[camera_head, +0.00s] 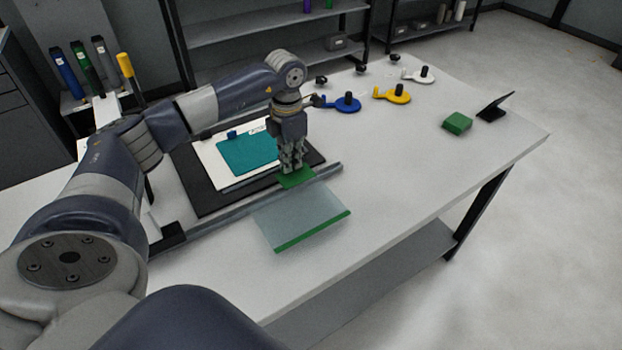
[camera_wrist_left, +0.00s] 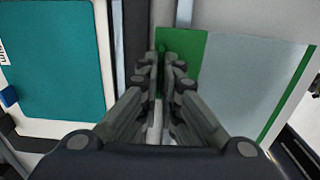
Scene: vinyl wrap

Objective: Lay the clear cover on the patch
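The clear cover (camera_head: 293,221) is a see-through pale sheet with a green strip along its front edge and a green tab (camera_head: 297,178) at its back. It lies near the table's front edge and also shows in the left wrist view (camera_wrist_left: 240,80). The teal patch (camera_head: 247,155) lies on a white sheet, left of the cover; it also shows in the left wrist view (camera_wrist_left: 50,60). My left gripper (camera_head: 291,168) points down at the green tab, its fingertips (camera_wrist_left: 163,60) close together over the tab's left part. The fingers hide whether they pinch it. My right gripper is out of view.
A black board (camera_head: 203,204) lies under the white sheet, with a grey rail (camera_head: 230,215) along its front. Blue (camera_head: 347,104), yellow (camera_head: 393,95) and white (camera_head: 418,76) handled pieces stand behind. A green block (camera_head: 457,123) sits right. The table's right middle is clear.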

